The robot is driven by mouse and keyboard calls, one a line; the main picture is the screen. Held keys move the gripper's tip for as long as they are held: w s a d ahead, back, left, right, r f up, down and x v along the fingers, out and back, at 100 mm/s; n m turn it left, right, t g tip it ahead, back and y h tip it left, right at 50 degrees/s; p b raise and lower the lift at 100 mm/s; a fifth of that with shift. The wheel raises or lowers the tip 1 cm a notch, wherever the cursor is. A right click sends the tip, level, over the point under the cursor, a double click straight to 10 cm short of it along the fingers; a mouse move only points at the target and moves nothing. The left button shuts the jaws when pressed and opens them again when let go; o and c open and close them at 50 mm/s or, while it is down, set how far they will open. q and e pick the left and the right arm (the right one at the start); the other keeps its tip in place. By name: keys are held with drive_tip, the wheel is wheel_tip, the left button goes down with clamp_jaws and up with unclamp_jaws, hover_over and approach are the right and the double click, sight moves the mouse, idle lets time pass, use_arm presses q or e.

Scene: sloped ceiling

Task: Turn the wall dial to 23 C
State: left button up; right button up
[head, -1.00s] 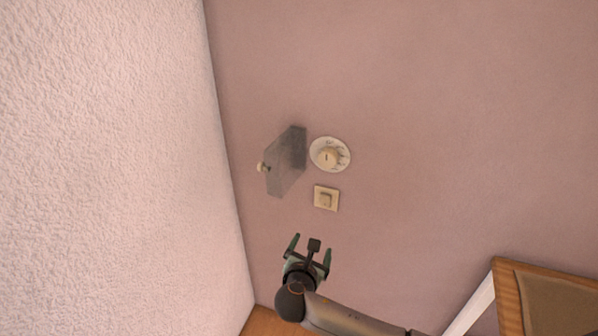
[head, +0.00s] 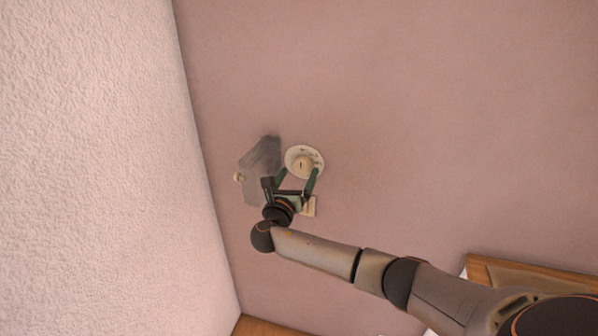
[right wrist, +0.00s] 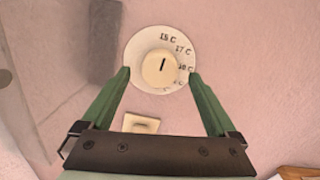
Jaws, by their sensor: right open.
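The wall dial is a round white plate with a cream knob (head: 302,164) in its middle, on the pink wall. In the right wrist view the knob (right wrist: 159,69) carries a dark pointer line, nearly upright and tilted slightly right. Printed marks 15 C and 17 C show at its upper right; lower marks are small and partly hidden by a finger. My right gripper (head: 297,177) is open, its green fingertips (right wrist: 158,75) either side of the knob at the plate's lower part. I cannot tell whether they touch it. My left gripper is not in view.
A grey, see-through-looking cover (head: 261,168) with a small knob stands out from the wall just left of the dial. A cream wall switch (head: 310,206) sits below the dial, partly behind my gripper. A wooden-framed piece (head: 500,272) is at lower right.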

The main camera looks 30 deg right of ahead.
drive_tip(key=shift+x, duration=1)
drive_tip(key=shift+c, duration=0.4)
drive_tip(key=c, duration=1.3)
